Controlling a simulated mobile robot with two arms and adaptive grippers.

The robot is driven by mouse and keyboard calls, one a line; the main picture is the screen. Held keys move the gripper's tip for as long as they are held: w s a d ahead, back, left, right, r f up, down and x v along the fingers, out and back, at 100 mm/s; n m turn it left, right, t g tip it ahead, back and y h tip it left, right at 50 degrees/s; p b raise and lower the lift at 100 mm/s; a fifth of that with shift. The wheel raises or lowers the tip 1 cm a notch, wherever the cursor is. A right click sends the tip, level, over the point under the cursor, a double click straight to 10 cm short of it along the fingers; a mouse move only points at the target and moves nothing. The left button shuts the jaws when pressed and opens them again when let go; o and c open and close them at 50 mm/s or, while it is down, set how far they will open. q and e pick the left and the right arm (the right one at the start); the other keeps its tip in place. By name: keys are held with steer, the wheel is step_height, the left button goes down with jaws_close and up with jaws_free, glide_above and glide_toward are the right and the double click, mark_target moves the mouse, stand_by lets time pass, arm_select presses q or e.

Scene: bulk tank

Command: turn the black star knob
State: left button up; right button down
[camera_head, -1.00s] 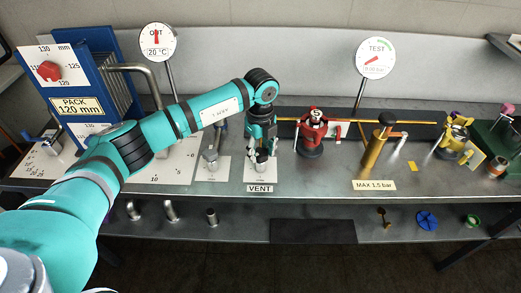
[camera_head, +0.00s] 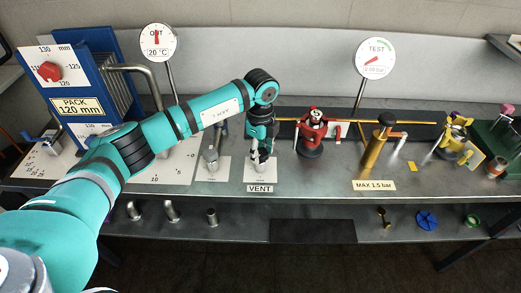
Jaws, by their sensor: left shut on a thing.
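My left gripper (camera_head: 261,151) points down over the fitting above the VENT label (camera_head: 260,188), near the middle of the bench. Its fingers are shut on the black star knob (camera_head: 261,158), which is mostly hidden between them; only a small dark part shows. The knob sits on a pale metal fitting on a white plate (camera_head: 260,175). My right gripper does not show.
A red valve (camera_head: 312,128) stands close to the right of the gripper, with a brass cylinder (camera_head: 375,146) beyond it. A metal fitting (camera_head: 211,160) is close on the left. The TEST gauge (camera_head: 376,58) stands behind.

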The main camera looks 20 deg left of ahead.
mark_target(261, 152)
arm_select(q)
steer(key=shift+r, duration=0.1)
steer(key=o, duration=1.2)
steer(key=shift+c, duration=0.2)
step_height(261, 152, up, 12)
